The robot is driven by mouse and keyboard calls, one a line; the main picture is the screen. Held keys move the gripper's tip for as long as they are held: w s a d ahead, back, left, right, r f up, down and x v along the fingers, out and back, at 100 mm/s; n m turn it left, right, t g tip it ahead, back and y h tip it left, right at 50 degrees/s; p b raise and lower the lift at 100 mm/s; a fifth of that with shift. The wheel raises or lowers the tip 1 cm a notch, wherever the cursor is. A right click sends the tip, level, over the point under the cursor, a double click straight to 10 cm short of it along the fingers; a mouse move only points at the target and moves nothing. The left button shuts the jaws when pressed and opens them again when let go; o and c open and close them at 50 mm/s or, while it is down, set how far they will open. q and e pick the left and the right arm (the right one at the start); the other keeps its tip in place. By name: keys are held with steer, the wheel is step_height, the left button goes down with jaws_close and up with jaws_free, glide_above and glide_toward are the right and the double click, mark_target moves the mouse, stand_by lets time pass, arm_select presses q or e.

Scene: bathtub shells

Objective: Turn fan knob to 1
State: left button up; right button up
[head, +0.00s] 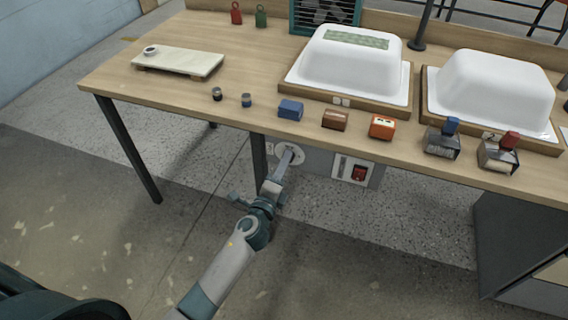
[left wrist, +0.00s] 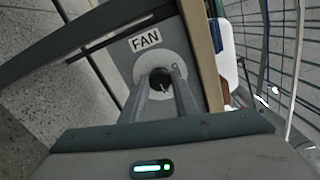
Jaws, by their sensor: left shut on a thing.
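The fan knob (left wrist: 160,80) is a small dark knob on a round pale dial (left wrist: 179,62) in the left wrist view. A label reading FAN (left wrist: 145,40) sits beside the dial. In the head view the dial (head: 298,153) shows on the grey panel under the table's front edge. My left gripper (head: 288,158) reaches it from below. In the left wrist view its two fingers (left wrist: 162,88) are on either side of the knob, shut on it. The fingers hide part of the knob and dial, so I cannot tell its setting. My right gripper is not in view.
The wooden table edge (head: 200,117) runs just above the panel. A red switch (head: 358,173) is right of the dial. Small blocks, such as a blue one (head: 290,110), stand near the edge. White tub shells (head: 350,70) and a fan (head: 325,14) stand behind.

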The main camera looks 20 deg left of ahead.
arm_select(q)
steer(key=shift+d, duration=0.1)
steer(key=o, duration=1.1)
steer(key=shift+c, duration=0.2)
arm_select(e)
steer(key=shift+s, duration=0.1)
arm_select(q)
steer(key=shift+s, duration=0.1)
steer(key=s+b, duration=0.2)
steer(key=s, duration=1.5)
steer(key=shift+s+a, duration=0.15)
steer(key=shift+a, duration=0.15)
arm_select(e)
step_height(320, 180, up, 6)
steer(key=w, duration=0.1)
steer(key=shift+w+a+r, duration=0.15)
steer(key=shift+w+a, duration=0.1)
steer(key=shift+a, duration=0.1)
